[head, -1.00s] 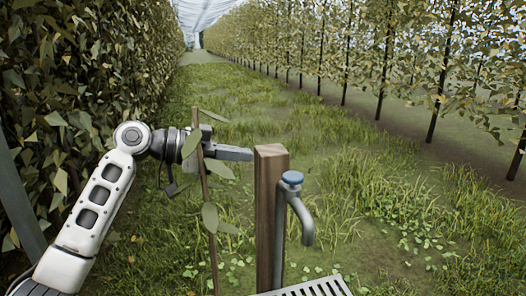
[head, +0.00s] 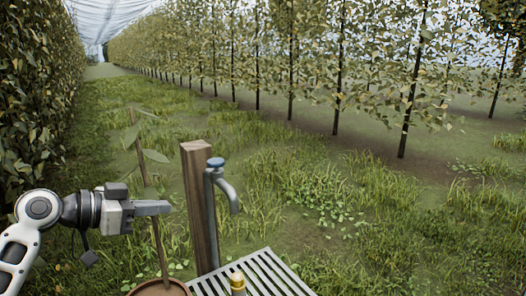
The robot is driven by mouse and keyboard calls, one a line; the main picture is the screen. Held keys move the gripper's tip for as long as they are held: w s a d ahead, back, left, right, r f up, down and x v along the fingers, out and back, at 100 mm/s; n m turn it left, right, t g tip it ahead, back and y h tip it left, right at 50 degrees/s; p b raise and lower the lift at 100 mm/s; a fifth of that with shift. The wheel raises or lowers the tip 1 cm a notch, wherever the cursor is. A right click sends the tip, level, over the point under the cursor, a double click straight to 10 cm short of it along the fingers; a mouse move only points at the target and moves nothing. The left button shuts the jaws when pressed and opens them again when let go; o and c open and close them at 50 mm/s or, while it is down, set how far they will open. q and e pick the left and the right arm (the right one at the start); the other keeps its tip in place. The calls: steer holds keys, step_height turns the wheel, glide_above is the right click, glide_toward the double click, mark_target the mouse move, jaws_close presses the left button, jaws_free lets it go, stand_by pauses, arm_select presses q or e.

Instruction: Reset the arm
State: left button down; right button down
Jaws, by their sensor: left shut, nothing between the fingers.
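My left arm comes in from the lower left of the head view. Its gripper (head: 152,208) is shut and empty, pointing right. It overlaps the thin stem of a young plant (head: 153,222) in the picture; I cannot tell whether they touch. The gripper's tip ends just left of a wooden post (head: 196,185). My right gripper is not in view.
A grey tap with a blue knob (head: 216,163) is on the post. Below it lies a slatted metal grate (head: 268,272) with a yellow-topped object (head: 238,281). The plant stands in a brown pot (head: 158,289). A leafy hedge (head: 38,85) is left. Grass (head: 330,190) lies open to the right.

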arm_select(q)
steer(key=s+d+f+n+y, duration=0.2)
steer(key=s+f, duration=0.3)
steer(key=f, duration=0.7)
steer(key=s+d+f+n+y, duration=0.25)
steer(key=s+f, duration=0.25)
steer(key=f, duration=0.6)
steer(key=s+d+f+n+y, duration=0.1)
steer(key=s+f, duration=0.2)
steer(key=s, duration=0.5)
steer(key=s+d+f+n+t+y, duration=0.1)
steer(key=s+f+y, duration=0.1)
steer(key=s, duration=0.6)
steer(key=shift+d+f+t, duration=0.25)
steer(key=shift+f+t, duration=0.05)
steer(key=shift+f, duration=0.4)
